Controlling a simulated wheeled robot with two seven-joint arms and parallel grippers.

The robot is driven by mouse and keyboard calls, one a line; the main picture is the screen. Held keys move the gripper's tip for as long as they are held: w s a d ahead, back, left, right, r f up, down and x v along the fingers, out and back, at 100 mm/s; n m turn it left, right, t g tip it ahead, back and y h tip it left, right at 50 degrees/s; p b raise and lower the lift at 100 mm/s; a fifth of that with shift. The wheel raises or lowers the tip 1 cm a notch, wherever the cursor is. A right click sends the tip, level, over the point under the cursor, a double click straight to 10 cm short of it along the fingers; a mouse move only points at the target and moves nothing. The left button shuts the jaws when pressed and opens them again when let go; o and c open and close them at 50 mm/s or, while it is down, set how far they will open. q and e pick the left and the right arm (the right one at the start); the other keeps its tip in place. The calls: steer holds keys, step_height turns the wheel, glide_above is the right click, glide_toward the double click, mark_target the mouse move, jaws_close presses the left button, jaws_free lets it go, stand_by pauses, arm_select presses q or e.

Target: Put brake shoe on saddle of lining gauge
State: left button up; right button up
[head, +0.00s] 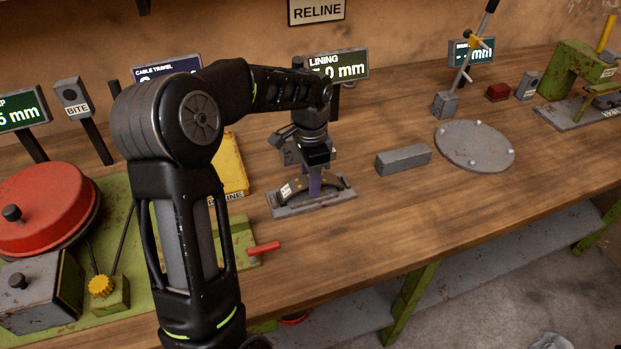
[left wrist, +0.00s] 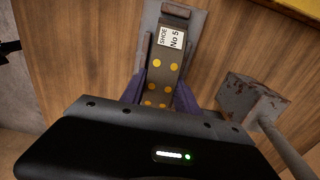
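The brake shoe (head: 333,188) is a dark curved piece with a white label. It lies on the grey base (head: 312,207) of the lining gauge, under the LINING sign (head: 338,66). In the left wrist view the shoe (left wrist: 167,72) shows its "SHOE No 5" label and yellow dots. My left gripper (head: 316,186) points down over the middle of the shoe. Its purple fingers (left wrist: 164,92) stand close against both sides of the shoe, with no clear gap. The gripper hides part of the gauge and the seat under the shoe. My right gripper is not in view.
A grey block (head: 403,159) and a round grey plate (head: 475,146) lie to the right. A red drum (head: 40,208) on a green base stands at the left, with a red-handled lever (head: 264,248) near the gauge. The bench front right of the gauge is clear.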

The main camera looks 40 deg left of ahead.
arm_select(q)
steer(key=o, duration=0.5)
steer(key=shift+r+b, duration=0.4)
steer(key=shift+r, duration=3.55)
